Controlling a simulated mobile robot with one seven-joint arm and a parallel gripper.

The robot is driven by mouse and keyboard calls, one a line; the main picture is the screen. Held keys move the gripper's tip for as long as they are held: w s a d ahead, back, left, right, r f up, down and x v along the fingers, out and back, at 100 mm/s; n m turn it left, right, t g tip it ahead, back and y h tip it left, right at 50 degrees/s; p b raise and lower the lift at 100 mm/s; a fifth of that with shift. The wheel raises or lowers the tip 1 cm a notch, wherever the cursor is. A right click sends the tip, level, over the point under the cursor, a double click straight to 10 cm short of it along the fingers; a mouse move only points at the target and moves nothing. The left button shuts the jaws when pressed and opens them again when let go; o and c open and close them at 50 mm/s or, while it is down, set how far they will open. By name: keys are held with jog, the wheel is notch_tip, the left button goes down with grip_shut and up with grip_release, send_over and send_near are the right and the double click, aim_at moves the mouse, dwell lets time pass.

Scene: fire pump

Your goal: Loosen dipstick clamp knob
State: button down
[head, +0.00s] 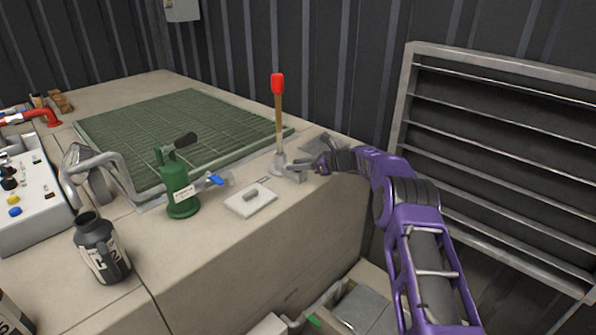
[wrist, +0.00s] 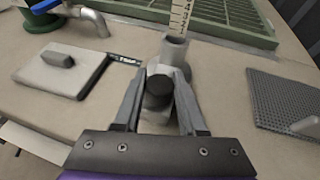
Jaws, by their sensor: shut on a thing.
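The dipstick (head: 278,115) stands upright with a red top at the back right of the counter. Its graduated lower part (wrist: 181,16) enters a grey tube with a clamp (wrist: 172,55). The black clamp knob (wrist: 158,92) faces me in the wrist view. My gripper (wrist: 158,95) has one finger on each side of the knob and is shut on it. In the head view my gripper (head: 296,167) reaches in from the right, and the knob is hidden there.
A light plate with a handle (head: 250,200) lies left of the clamp. A green pump body (head: 180,188) stands farther left, beside a green grate (head: 180,125). A grey textured pad (wrist: 285,103) lies right of the clamp. A dark bottle (head: 102,250) stands at the front left.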

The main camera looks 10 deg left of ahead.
jog(key=shift+r+g, duration=0.1)
jog(key=shift+g, duration=0.2)
jog(key=shift+c, duration=2.4)
grip_release()
jog(key=p+v, duration=0.1)
jog(key=v, duration=1.6)
jog(key=shift+d, duration=0.2)
jog(key=shift+s, duration=0.1)
